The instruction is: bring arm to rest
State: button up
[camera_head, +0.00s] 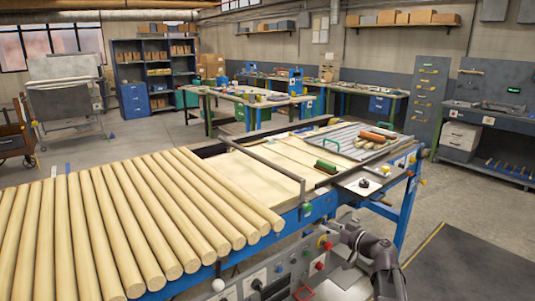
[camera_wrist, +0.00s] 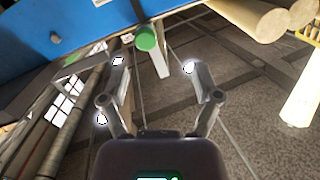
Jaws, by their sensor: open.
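My gripper (camera_wrist: 160,92) shows in the wrist view with its two fingers spread apart and nothing between them. Beyond the fingers are the grey floor, a blue frame side and a green round knob (camera_wrist: 146,38). In the head view, part of my arm is folded low at the bottom right, beside the blue-framed line (camera_head: 290,222). I cannot make out the fingers there.
Long pale wooden rods (camera_head: 120,215) lie side by side on the line at left. Further along it are a tray of turned pieces (camera_head: 360,143) and a small metal tray (camera_head: 362,184). Workbenches stand behind.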

jog(key=s+a+f+g+p, duration=0.3)
jog(key=s+a+f+g, duration=0.1)
jog(key=a+g, duration=0.15)
jog(key=s+f+m+g+h+p, duration=0.2)
jog(key=s+g+h, duration=0.2)
jog(key=s, duration=0.3)
jog(key=s+f+m+g+h+p, duration=0.2)
jog(key=s+g+h+p, duration=0.1)
jog(key=s+h, duration=0.3)
jog(key=shift+s+m+g+h, duration=0.3)
jog(key=shift+s+g, duration=0.05)
jog(key=shift+s, duration=0.45)
jog(key=shift+f, duration=0.1)
